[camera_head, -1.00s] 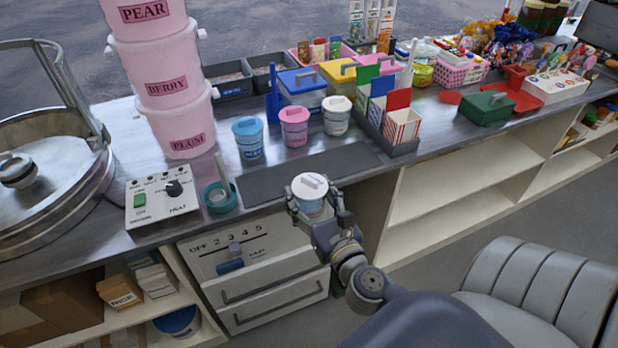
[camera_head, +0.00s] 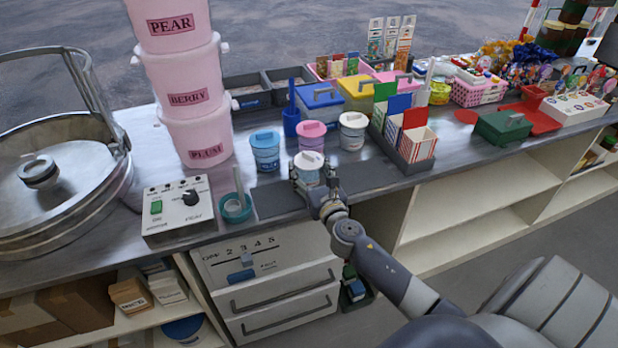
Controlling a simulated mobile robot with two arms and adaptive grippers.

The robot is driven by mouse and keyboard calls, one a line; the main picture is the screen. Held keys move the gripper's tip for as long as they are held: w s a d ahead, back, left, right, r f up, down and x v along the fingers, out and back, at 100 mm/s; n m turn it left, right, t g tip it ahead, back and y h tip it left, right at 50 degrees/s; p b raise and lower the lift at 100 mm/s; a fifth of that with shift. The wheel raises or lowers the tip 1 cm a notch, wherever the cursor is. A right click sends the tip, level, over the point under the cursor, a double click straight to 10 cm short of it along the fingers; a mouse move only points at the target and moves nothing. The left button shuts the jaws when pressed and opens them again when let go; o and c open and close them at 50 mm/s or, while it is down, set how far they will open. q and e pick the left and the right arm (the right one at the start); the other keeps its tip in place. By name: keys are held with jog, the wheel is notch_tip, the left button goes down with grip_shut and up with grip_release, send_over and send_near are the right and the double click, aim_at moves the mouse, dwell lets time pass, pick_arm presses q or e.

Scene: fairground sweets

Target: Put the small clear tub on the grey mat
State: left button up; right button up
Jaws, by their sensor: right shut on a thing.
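The small clear tub (camera_head: 307,163) has a pale lid and is held in my right gripper (camera_head: 309,180). The gripper is shut around it, and its fingers hide part of the tub's sides. The dark grey mat (camera_head: 279,199) lies along the front of the counter. The tub and gripper appear over the mat. I cannot tell whether the tub's base touches it. My left gripper is not in view.
Behind the mat stand a blue tub (camera_head: 265,151), a pink tub (camera_head: 311,136) and a white-lidded tub (camera_head: 352,131). A teal ring holder (camera_head: 235,207) and a control box (camera_head: 177,212) are at left. Striped cartons (camera_head: 418,145) stand at right. The mat's right part is clear.

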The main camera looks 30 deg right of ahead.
notch_tip(320, 180, down, 3)
jog(key=shift+r+b, duration=0.15)
jog(key=shift+b, duration=0.3)
jog(key=o, duration=0.7)
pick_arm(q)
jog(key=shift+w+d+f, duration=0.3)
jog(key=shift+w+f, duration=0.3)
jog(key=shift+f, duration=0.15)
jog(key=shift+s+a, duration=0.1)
pick_arm(e)
jog(key=shift+r, duration=0.1)
jog(key=shift+s+a, duration=0.1)
jog(key=shift+s, duration=0.25)
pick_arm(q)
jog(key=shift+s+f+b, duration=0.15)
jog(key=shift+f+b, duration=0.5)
pick_arm(e)
jog(key=v, duration=1.1)
jog(key=shift+s, duration=0.2)
